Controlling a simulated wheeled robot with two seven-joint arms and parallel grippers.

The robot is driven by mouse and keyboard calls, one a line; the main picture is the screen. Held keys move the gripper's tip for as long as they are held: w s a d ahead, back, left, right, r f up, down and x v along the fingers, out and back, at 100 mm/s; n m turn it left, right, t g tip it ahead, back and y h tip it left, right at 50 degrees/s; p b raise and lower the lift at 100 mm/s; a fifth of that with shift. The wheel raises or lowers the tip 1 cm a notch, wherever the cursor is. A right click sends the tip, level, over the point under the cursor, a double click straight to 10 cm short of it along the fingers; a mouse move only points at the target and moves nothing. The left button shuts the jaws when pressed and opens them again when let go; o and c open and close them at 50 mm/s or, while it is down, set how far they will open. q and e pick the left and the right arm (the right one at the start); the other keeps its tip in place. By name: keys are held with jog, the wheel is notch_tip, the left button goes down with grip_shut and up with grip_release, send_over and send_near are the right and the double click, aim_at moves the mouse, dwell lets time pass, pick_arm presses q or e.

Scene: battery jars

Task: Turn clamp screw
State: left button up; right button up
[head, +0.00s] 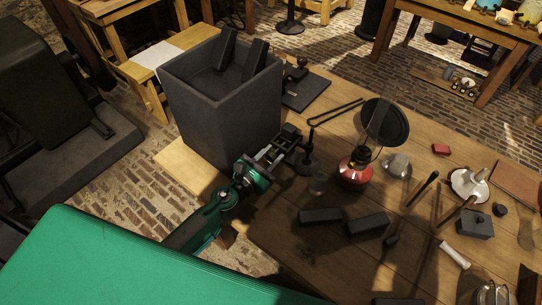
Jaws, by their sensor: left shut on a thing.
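My left gripper (292,138) reaches in from the lower left over the table edge, beside the grey jar. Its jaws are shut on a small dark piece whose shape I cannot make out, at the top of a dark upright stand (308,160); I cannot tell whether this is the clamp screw. A large grey square jar (215,115) stands at the table's left side with two dark plates (227,48) sticking out of its top. A dark knobbed fitting (296,72) sits on a dark board behind the jar. My right gripper is not in view.
A red lamp (355,170) with a round dark reflector (385,122) stands right of my gripper. Dark blocks (320,216) lie in front. A white candle holder (468,184), a dark box (475,224) and a white cylinder (454,255) crowd the right of the wooden table (300,240).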

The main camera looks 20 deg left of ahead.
pick_arm(q)
jog(key=n, duration=0.3)
jog(key=shift+n, duration=0.4)
jog(key=n, duration=0.3)
jog(key=shift+n, duration=0.3)
jog(key=n, duration=0.6)
jog(key=n+p, duration=0.1)
jog(key=n, duration=0.5)
jog(key=shift+n+p, duration=0.3)
jog(key=shift+p, duration=0.1)
jog(key=n+p, duration=0.1)
jog(key=n, duration=0.2)
jog(key=shift+n, duration=0.3)
jog(key=shift+f+n+p, duration=0.1)
jog(key=shift+n+p, duration=0.35)
jog(key=shift+n, duration=1.05)
jog(key=o, duration=1)
